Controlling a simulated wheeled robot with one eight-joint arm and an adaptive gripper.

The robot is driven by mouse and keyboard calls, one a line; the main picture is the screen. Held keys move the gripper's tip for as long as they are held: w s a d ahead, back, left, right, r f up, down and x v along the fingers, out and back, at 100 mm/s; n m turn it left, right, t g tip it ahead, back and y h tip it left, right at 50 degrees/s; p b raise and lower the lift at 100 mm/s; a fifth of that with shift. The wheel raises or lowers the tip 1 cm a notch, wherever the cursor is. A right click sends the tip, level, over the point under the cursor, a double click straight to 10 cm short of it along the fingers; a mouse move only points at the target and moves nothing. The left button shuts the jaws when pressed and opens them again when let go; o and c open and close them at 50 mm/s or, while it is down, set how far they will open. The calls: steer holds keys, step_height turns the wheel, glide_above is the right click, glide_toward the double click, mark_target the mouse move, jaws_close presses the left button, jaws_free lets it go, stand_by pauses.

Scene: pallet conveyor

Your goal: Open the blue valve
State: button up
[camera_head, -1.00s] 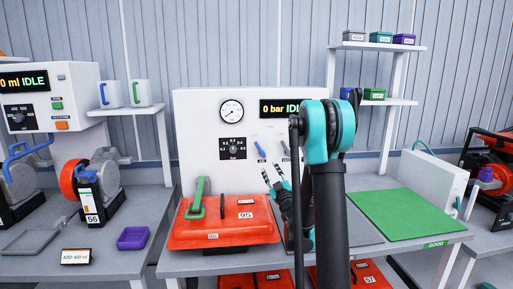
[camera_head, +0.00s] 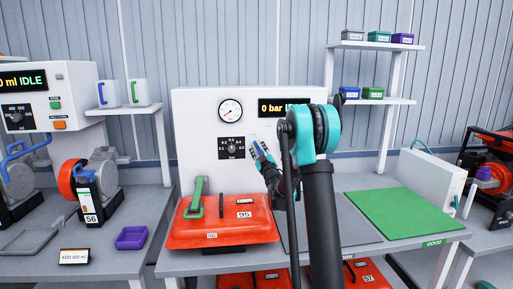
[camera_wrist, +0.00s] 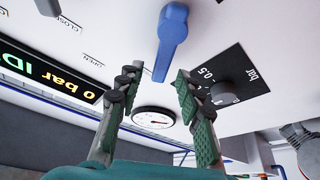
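The blue valve (camera_wrist: 172,40) is a lever handle on the white panel (camera_wrist: 120,30). In the wrist view it hangs from the top centre, its narrow end pointing down between my fingers. My gripper (camera_wrist: 157,82) is open, with one finger on each side of the lever's end; I see no clear contact. In the head view my gripper (camera_head: 259,147) is at the panel front, below the display, and mostly covers the blue valve. The display (camera_head: 284,108) reads 0 bar, its right part hidden by my arm. The pressure gauge (camera_head: 231,111) is to its left.
A black bar knob (camera_wrist: 223,93) is right of my fingers in the wrist view. A grey handle (camera_wrist: 47,6) is at the top left, near CLOSE and OPEN labels. An orange case (camera_head: 222,230) with a green handle lies on the bench below the panel.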

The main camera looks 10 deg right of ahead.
steer(key=shift+w+a+r, duration=0.15)
steer(key=shift+w+r, duration=0.1)
steer(key=shift+w, duration=0.4)
steer(key=shift+c, duration=0.5)
jaws_close()
